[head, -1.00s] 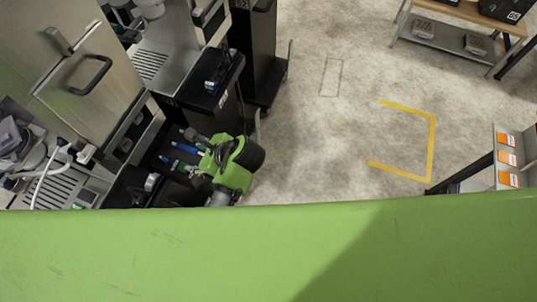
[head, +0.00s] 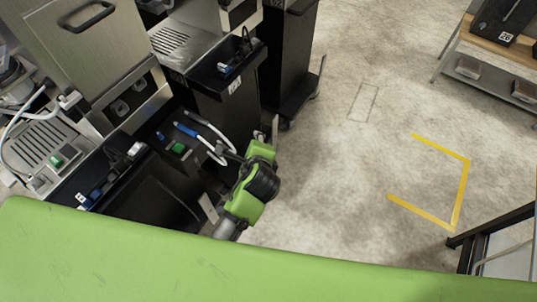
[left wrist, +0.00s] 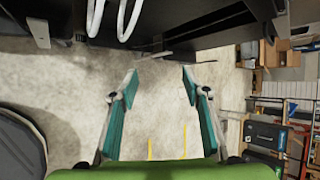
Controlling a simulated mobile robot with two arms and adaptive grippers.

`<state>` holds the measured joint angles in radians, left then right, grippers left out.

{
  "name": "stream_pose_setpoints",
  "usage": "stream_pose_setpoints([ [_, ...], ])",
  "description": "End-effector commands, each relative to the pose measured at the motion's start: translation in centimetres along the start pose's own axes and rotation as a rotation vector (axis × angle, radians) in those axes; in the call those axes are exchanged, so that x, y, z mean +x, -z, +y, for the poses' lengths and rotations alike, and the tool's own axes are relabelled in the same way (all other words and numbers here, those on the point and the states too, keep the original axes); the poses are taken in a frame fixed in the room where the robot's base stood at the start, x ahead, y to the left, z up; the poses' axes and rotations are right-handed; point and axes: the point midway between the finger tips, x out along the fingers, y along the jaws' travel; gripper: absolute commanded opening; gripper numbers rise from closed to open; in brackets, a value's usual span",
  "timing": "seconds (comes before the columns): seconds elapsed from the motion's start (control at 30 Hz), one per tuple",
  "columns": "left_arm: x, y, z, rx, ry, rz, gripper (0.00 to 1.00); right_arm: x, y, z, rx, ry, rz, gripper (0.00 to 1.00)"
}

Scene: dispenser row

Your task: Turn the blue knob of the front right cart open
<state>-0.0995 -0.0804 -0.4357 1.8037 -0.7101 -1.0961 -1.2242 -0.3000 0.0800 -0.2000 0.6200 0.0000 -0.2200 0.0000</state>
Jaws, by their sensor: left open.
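Black carts stand in a row at the left of the head view. On the middle cart (head: 182,172) I see a small blue part (head: 161,136), which may be the blue knob, and a green part (head: 178,148). A blue-ended white hose (head: 186,130) lies beside them. My left arm's green and black wrist is at the right edge of this cart. In the left wrist view my left gripper (left wrist: 161,77) is open and empty, its teal-padded fingers apart above the floor. White hose loops (left wrist: 128,18) hang beyond it. No blue knob shows there. My right gripper is not in view.
Another black cart (head: 213,92) with a small blue part (head: 224,69) stands beyond. A nearer one (head: 148,202) is at lower left. Steel machines (head: 95,50) stand behind the carts. Floor with a yellow corner marking (head: 430,211) is clear at right.

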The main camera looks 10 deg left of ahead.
Motion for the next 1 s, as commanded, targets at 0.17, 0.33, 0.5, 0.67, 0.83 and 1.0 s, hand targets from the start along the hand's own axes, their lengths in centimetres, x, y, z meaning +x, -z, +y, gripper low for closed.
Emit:
stream_pose_setpoints([
  [0.17, 1.2, 1.4, -0.1, -0.075, 0.078, 0.048, 0.43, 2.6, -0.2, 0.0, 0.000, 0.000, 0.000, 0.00],
  [0.33, 1.4, 1.9, -0.7, -0.118, 0.121, 0.076, 0.43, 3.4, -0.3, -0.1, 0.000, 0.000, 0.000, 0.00],
  [0.5, 1.4, 2.1, -0.9, -0.131, 0.135, 0.085, 0.43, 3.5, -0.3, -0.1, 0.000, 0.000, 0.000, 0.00],
  [0.67, 1.4, 2.1, -1.0, -0.132, 0.135, 0.085, 0.43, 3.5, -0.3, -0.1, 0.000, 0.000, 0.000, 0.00],
  [0.83, 1.4, 2.1, -1.0, -0.131, 0.135, 0.085, 0.12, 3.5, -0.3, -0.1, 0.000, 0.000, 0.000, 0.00],
  [1.0, 1.4, 2.1, -0.8, -0.135, 0.134, 0.087, 0.00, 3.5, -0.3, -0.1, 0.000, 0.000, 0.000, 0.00],
])
